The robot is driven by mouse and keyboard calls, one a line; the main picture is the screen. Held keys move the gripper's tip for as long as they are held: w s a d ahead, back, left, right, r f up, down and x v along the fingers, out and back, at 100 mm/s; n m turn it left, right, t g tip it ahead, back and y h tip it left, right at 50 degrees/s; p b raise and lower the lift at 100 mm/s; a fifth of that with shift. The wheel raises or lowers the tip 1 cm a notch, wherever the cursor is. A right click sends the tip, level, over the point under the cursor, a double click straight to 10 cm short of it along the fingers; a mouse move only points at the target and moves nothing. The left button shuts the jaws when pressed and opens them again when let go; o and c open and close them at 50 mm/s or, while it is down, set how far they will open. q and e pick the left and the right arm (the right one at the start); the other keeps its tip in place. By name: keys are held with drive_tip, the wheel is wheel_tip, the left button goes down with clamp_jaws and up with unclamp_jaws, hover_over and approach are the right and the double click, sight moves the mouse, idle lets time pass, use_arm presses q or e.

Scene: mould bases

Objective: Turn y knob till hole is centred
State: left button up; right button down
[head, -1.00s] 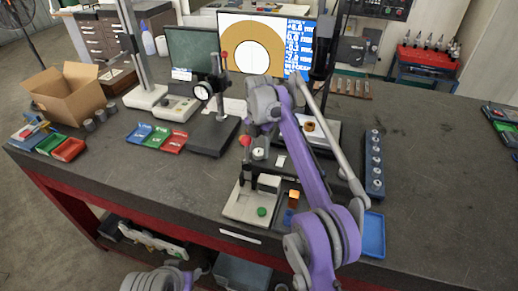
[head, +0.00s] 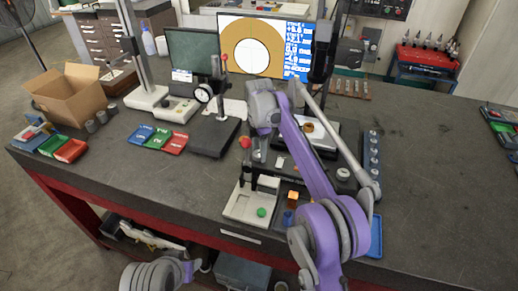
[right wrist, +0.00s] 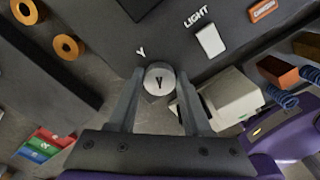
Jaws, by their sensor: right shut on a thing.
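The y knob (right wrist: 159,77) is a round pale knob marked Y on a dark panel, in the right wrist view. My right gripper (right wrist: 160,92) has its two fingers on either side of it and is shut on it. In the head view this gripper (head: 262,152) is low over the dark device and hides the knob. The monitor (head: 252,48) shows an orange ring around a white hole (head: 254,62), with thin cross lines. The hole appears somewhat below the middle of the picture. My left gripper is out of view.
A light switch (right wrist: 210,41) sits on the panel beside the y knob. A pale stand with a green button (head: 261,212) and a small orange block (head: 293,198) are close in front. A rack of round parts (head: 372,150) stands right of my arm.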

drive_tip(key=m, duration=0.3)
drive_tip(key=shift+r+m+p, duration=0.1)
drive_tip(key=shift+m+p, duration=0.2)
drive_tip(key=shift+m, duration=0.1)
drive_tip(key=m, duration=0.3)
drive_tip(key=shift+s+m, duration=0.1)
drive_tip(key=shift+m, duration=0.2)
drive_tip(key=m, duration=0.3)
drive_tip(key=shift+m+p, duration=0.3)
drive_tip(key=shift+p, duration=0.05)
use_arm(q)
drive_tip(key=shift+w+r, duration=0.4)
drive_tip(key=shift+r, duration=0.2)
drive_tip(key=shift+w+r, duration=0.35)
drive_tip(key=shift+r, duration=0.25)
use_arm(e)
drive_tip(key=shift+s+m, duration=0.1)
drive_tip(key=shift+m, duration=1.5)
drive_tip(key=shift+c, duration=1.7)
unclamp_jaws()
